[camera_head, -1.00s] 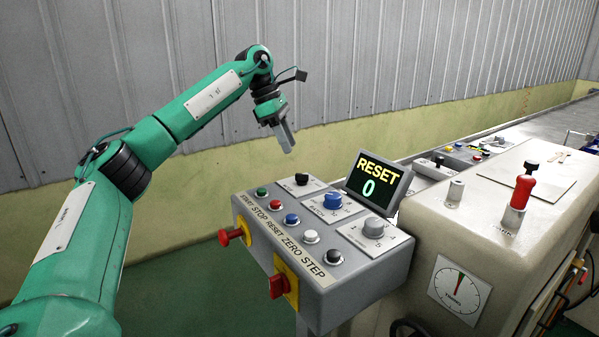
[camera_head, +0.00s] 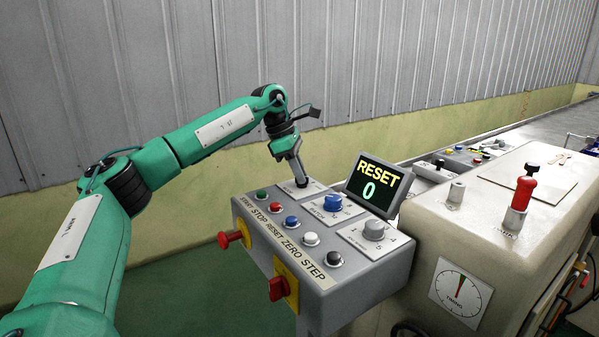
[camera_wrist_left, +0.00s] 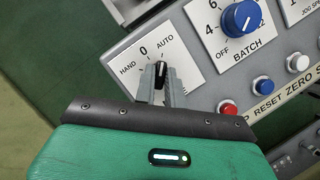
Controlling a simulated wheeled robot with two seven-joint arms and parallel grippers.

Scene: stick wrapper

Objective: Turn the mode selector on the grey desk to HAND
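The grey desk (camera_head: 330,270) stands in the middle of the head view. Its mode selector (camera_wrist_left: 160,72) is a small black knob on a white plate marked HAND, 0 and AUTO, seen in the left wrist view. The knob's upper end lies between the 0 and AUTO marks; I cannot tell exactly where it points. My left gripper (camera_head: 301,183) points down at the selector plate. In the left wrist view its two fingers (camera_wrist_left: 160,85) are on either side of the knob; whether they press on it is unclear. My right gripper is not in view.
The blue BATCH knob (camera_head: 332,202) and a grey knob (camera_head: 374,228) sit beside the selector. Several push buttons line the front, with red knobs (camera_head: 277,288) on the front face. A tilted screen (camera_head: 379,184) reads RESET 0. A beige machine (camera_head: 470,225) stands at right.

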